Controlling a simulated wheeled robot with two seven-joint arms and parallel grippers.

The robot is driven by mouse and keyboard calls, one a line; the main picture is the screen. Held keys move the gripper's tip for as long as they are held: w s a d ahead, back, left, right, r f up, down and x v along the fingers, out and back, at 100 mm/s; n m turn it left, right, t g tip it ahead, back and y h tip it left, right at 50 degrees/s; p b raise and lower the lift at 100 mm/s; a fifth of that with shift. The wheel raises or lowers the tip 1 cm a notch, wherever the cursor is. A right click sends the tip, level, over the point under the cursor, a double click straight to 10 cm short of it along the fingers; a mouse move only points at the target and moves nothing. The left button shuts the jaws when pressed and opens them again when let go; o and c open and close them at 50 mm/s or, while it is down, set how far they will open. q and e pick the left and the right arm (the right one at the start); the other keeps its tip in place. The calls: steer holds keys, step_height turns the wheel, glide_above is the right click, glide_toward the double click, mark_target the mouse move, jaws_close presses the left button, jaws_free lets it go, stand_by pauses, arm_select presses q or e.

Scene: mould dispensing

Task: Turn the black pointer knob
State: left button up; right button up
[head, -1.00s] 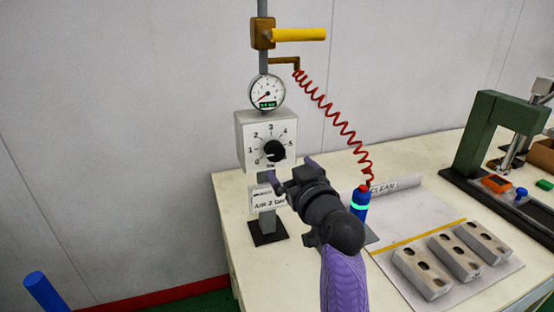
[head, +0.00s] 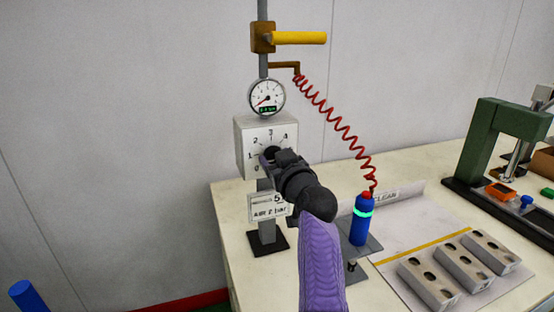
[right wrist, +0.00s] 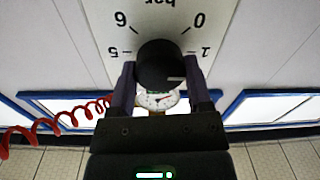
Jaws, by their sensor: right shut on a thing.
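The black pointer knob (right wrist: 158,62) sits on the white dial plate, with a short white mark on its right side, on the side of the 1 in the right wrist view. That view is upside down, with 6 and 0 at the top. My right gripper (right wrist: 160,80) has one finger on each side of the knob and is shut on it. In the head view my right gripper (head: 272,158) covers most of the knob on the white dial box (head: 246,140). My left gripper is not in view.
A round gauge (head: 267,96) and a yellow-handled valve (head: 298,38) are above the box. A red coiled hose (head: 335,125) runs down to a blue bottle (head: 361,222). An air sign (head: 268,206) hangs below. Grey mould blocks (head: 428,284) lie at right.

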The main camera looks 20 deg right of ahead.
steer(key=c, duration=0.4)
arm_select(q)
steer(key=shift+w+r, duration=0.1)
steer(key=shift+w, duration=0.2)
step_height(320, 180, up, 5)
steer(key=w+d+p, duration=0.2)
steer(key=p, duration=0.3)
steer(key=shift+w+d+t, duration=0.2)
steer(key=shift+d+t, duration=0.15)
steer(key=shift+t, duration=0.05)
arm_select(e)
steer(key=shift+m, duration=4.3)
arm_select(q)
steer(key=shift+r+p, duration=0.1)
steer(key=shift+p, duration=0.2)
arm_select(e)
steer(key=shift+f+m, duration=0.1)
steer(key=shift+m, duration=0.2)
steer(key=o, duration=1.3)
